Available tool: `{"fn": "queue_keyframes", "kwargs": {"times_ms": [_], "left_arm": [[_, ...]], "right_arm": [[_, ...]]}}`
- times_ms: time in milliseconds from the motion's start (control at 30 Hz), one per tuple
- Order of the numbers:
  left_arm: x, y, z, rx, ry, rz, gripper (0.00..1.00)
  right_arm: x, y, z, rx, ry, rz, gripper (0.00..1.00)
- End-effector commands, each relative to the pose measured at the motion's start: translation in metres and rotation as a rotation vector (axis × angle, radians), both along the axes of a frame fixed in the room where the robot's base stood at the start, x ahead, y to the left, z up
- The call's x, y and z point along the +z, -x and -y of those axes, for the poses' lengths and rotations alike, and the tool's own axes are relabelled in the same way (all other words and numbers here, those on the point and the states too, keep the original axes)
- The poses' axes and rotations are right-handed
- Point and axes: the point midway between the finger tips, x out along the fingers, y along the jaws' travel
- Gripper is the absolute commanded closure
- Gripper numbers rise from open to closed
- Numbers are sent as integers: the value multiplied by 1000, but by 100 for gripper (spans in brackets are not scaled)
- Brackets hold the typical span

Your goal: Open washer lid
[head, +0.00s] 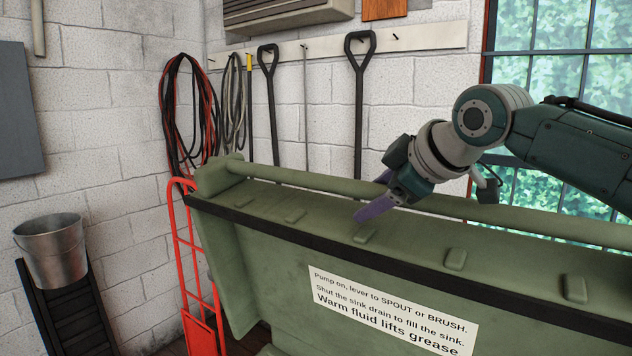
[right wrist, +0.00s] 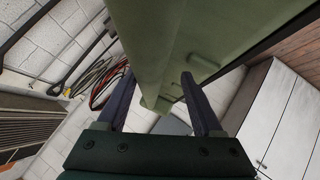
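The green washer lid (head: 275,258) stands raised in the head view, its inner face with a white text label (head: 390,312) turned toward me. A dark strip runs along it, and a rounded bar (head: 300,180) runs along its top. My right gripper (head: 372,209) is at the lid's top edge, its purple fingers pointing down and left over the lid. In the right wrist view the fingers (right wrist: 158,100) are spread apart, with the green lid (right wrist: 150,50) showing between and beyond them. Whether they touch it, I cannot tell. My left gripper is not in view.
A red hand truck (head: 190,262) stands just left of the lid. A metal bucket (head: 52,252) is further left. Hoses (head: 186,115) and long-handled tools (head: 359,100) hang on the wall behind. A pale cabinet (right wrist: 272,112) shows in the right wrist view.

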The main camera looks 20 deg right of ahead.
Motion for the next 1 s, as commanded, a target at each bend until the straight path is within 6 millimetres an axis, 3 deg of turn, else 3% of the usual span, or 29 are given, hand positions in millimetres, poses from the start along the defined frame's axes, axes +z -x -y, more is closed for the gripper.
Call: {"fn": "queue_keyframes", "kwargs": {"times_ms": [600,1000], "left_arm": [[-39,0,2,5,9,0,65],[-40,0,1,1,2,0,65]], "right_arm": [[49,67,13,-2,3,4,33],[55,73,13,-1,2,1,33]]}}
